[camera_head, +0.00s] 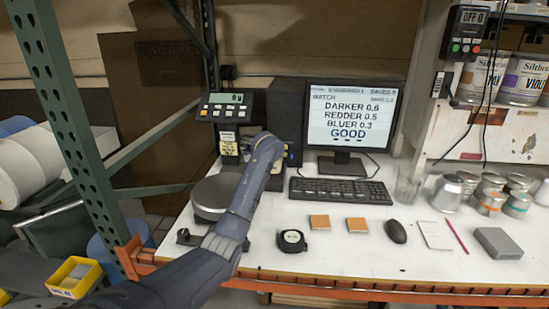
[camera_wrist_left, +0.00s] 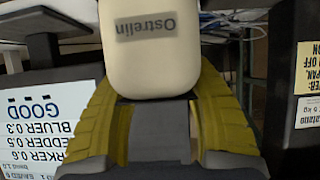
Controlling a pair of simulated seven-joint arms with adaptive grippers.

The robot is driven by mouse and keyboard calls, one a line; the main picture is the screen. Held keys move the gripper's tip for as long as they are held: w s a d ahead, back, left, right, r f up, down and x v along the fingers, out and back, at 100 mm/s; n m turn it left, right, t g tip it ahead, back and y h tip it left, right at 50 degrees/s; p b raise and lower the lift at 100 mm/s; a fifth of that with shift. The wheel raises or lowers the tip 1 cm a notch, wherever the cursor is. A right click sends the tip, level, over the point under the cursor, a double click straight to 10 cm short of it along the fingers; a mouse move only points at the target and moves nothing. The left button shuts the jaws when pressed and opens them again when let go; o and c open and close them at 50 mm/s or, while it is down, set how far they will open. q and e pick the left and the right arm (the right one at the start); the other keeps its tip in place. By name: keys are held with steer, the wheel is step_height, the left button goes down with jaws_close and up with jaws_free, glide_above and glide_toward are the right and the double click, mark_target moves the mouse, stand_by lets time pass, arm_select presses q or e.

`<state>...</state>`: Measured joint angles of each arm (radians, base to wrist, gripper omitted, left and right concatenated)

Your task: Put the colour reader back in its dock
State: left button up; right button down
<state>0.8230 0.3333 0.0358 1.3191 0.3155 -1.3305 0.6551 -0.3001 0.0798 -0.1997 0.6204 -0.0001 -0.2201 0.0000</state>
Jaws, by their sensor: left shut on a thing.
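A cream colour reader with rounded corners (camera_wrist_left: 150,60), marked "Ostrelin", fills the top middle of the left wrist view. My left gripper (camera_wrist_left: 155,105) is shut on it, with a yellow finger on each side. In the head view my left arm reaches over the scale, and its gripper (camera_head: 245,150) is by the scale's post, left of the monitor. The reader is mostly hidden there behind my wrist. My right gripper is not in view.
The round scale pan (camera_head: 212,194) lies under my arm. A dark computer case (camera_head: 287,105), a monitor (camera_head: 350,122) reading "GOOD" and a keyboard (camera_head: 340,191) stand to the right. Tins (camera_head: 490,190) stand far right.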

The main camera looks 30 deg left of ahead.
arm_select(q)
steer(key=shift+f, duration=1.2)
steer(key=shift+f, duration=0.2)
steer(key=o, duration=1.5)
steer(key=shift+o, duration=0.2)
steer(key=shift+s+d+r, duration=0.1)
steer(key=shift+r, duration=0.1)
steer(key=v, duration=1.1)
steer(key=shift+s, duration=0.35)
steer(key=shift+d+r, duration=0.1)
steer(key=shift+d, duration=0.05)
